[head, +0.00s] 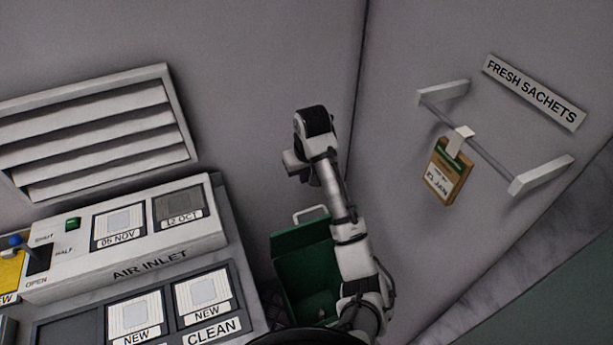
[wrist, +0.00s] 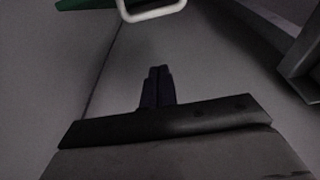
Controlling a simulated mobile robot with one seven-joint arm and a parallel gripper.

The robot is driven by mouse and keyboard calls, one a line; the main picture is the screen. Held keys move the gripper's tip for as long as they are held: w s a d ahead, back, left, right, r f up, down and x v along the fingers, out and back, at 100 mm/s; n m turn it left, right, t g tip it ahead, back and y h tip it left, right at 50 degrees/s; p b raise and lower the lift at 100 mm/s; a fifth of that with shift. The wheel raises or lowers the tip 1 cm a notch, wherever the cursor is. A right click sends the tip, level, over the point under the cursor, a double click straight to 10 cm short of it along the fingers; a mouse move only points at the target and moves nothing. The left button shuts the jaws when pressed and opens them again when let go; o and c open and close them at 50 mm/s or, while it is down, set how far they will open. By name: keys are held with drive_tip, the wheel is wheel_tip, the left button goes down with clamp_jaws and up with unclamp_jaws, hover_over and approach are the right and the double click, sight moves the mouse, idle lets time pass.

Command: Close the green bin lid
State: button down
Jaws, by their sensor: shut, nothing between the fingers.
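The green bin (head: 291,285) stands low in the corner, left of my arm in the head view. Its green lid (head: 297,240) is up, leaning back, with a pale handle (head: 311,213) on its upper edge. My arm hides the bin's right part. My gripper (head: 295,166) is above the lid and handle, apart from them. In the wrist view the dark fingertips (wrist: 158,71) are together and empty. The white handle (wrist: 152,14) shows at the top edge there, beyond the fingertips, with a strip of green lid (wrist: 85,4) beside it.
At left is an air inlet panel (head: 150,262) with framed filters, a lever and a green button. A louvred vent (head: 95,130) is above it. On the right wall, a rail (head: 490,152) holds a sachet (head: 449,170) under a "FRESH SACHETS" sign (head: 531,92).

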sight(307, 228)
wheel_tip(307, 228, down, 8)
drive_tip(key=s+d+p, duration=0.1)
drive_tip(key=s+p, duration=0.1)
idle(0.6)
drive_tip(key=shift+s+f, duration=0.1)
